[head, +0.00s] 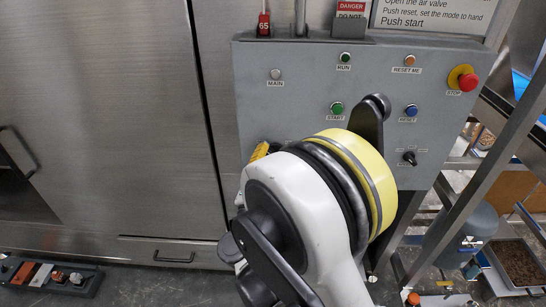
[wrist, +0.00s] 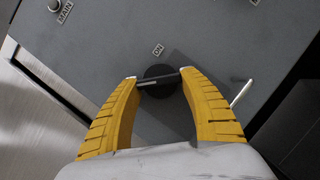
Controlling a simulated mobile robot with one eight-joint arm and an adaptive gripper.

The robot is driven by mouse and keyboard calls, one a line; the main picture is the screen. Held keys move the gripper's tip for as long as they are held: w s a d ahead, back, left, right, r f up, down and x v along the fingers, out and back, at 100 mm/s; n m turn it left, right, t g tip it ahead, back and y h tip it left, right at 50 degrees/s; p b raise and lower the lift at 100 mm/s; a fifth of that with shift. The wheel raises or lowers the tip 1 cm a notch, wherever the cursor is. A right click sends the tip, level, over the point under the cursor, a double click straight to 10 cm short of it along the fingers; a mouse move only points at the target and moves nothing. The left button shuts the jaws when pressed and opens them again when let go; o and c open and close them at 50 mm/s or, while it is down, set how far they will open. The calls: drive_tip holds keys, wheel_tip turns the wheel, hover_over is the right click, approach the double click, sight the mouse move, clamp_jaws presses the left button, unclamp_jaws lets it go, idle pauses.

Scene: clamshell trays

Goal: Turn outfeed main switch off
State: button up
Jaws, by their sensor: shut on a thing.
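The main switch (wrist: 160,72) is a round black rotary knob with a bar handle on the grey panel, in the wrist view. An ON label (wrist: 158,50) sits just above it. My gripper (wrist: 157,81) has its two yellow fingers at either end of the bar, shut on it. The bar lies across between the fingertips, slightly tilted. In the head view my arm hides the switch, and only a bit of a yellow finger (head: 260,151) shows at the panel's lower left.
The grey panel (head: 305,90) also bears a green START button (head: 337,108), a blue RESET button (head: 411,110), a red STOP button (head: 467,82) and another black selector (head: 409,157). A thin pale metal rod (wrist: 241,93) sticks out right of the switch in the wrist view.

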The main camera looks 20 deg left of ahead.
sight(276, 117)
drive_tip(key=o, duration=1.2)
drive_tip(key=shift+r, duration=0.1)
wheel_tip(276, 117, up, 10)
drive_tip(key=shift+f, duration=0.1)
